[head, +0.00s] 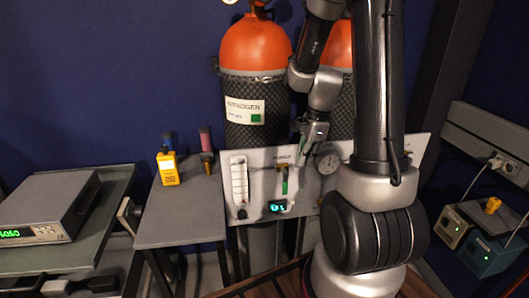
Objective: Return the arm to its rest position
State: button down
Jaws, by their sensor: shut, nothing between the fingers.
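My gripper (311,143) is in the middle of the head view, in front of the gas panel (257,160). Its fingers are shut and hold nothing. It hangs near the panel's upper edge, just above and beside the round gauge (328,161); whether it touches the panel cannot be told. My arm (378,95) rises at the right and bends over toward the gripper. It hides part of the panel and of the right cylinder.
The orange-topped nitrogen cylinder (255,48) stands behind the panel, beside a second cylinder (338,45). A grey side table (182,215) carries a yellow handheld meter (167,169). An instrument box (48,208) is at the left. Grey and teal boxes (488,252) are at the lower right.

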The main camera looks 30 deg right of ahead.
jog(key=s+a+r+n+t+h, duration=0.1)
jog(key=s+a+r+n+t, duration=0.1)
jog(key=s+r+n, duration=0.6)
jog(key=s+a+r+n+t, duration=0.2)
jog(key=s+a+r+n, duration=0.2)
jog(key=s+r+n, duration=0.4)
notch_tip(320, 180, up, 3)
jog(key=n, duration=0.5)
jog(key=shift+a+h, duration=0.35)
jog(key=shift+h, duration=0.05)
